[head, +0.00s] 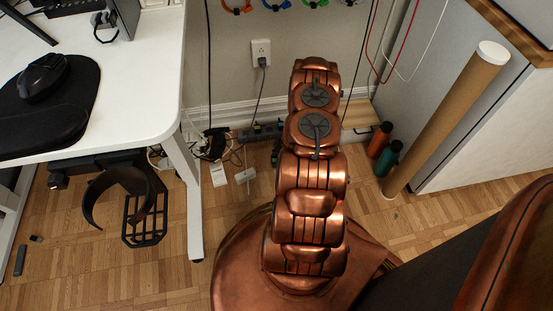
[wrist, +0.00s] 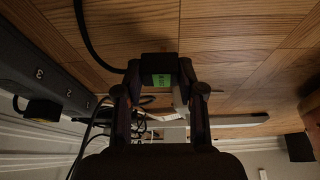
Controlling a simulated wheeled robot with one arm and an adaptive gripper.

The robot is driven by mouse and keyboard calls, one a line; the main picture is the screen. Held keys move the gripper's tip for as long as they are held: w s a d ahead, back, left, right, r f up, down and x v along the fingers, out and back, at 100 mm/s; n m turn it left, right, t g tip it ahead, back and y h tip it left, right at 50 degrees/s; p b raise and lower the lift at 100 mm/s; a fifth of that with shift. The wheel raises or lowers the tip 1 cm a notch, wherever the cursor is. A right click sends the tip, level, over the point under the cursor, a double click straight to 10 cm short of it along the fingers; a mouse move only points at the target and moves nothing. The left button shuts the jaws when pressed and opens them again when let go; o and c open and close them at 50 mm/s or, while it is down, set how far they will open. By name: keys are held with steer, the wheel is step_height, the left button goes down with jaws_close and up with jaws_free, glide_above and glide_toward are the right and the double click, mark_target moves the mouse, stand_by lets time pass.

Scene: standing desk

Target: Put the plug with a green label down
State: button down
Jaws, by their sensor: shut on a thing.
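The black plug with a green label (wrist: 161,80) is between the fingertips of my gripper (wrist: 160,70) in the wrist view. My gripper is shut on it, and the green label faces the wrist camera. A black cord (wrist: 84,35) curves from the top of the picture to the plug's left side. The parquet floor (wrist: 235,35) shows behind the plug; I cannot tell whether the plug touches it. In the head view my arm hides the plug and most or all of the gripper.
A numbered power strip (wrist: 68,82) lies to the left in the wrist view, with another black plug (wrist: 43,109) in it; the strip also shows by the wall (head: 258,131). Loose cables and white tags (head: 220,174) lie left of my arm. Orange (head: 380,139) and green bottles (head: 388,157) stand right.

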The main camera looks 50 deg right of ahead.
steer(key=shift+f, duration=0.25)
steer(key=c, duration=0.7)
jaws_free()
steer(key=p+v, duration=0.3)
steer(key=v, duration=0.9)
steer(key=shift+r+p, duration=0.35)
